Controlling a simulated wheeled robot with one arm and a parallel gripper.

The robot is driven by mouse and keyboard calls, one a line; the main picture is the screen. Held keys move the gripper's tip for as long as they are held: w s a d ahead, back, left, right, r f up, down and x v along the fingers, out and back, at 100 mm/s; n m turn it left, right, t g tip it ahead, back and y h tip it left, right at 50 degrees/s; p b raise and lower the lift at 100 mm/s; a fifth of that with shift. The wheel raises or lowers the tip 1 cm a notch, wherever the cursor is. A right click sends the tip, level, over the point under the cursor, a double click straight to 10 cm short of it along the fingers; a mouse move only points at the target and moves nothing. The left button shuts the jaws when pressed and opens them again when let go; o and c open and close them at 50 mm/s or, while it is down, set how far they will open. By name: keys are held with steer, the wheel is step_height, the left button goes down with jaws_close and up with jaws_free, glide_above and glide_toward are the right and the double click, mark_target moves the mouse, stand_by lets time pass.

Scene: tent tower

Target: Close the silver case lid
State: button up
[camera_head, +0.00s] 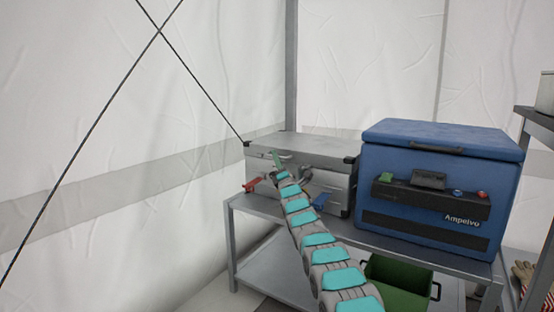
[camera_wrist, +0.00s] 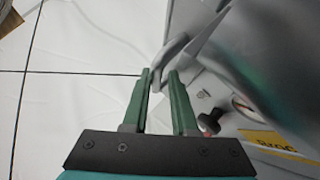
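The silver case (camera_head: 335,180) stands on the left part of a metal shelf unit. Its lid (camera_head: 315,146) looks flat and down or nearly down; I cannot tell whether a gap remains. A red latch (camera_head: 252,184) and a blue latch (camera_head: 321,200) show on its front. My gripper (camera_head: 277,160) is at the upper front of the case, left of its middle. In the wrist view my gripper (camera_wrist: 160,75) has its two green fingers apart. A grey curved handle-like part (camera_wrist: 172,50) is at the fingertips, partly between them; contact is unclear.
A blue cooler box (camera_head: 440,165) stands close to the right of the case. A green crate (camera_head: 400,282) is on the level below. The metal shelf (camera_head: 350,236) carries both boxes. Dark cables (camera_head: 95,105) cross the white tent wall at left. Another rack stands at far right.

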steer(key=v, duration=0.7)
steer(key=shift+s+d, duration=0.15)
steer(key=shift+s, duration=0.15)
steer(key=shift+f, duration=0.1)
stand_by(0.4)
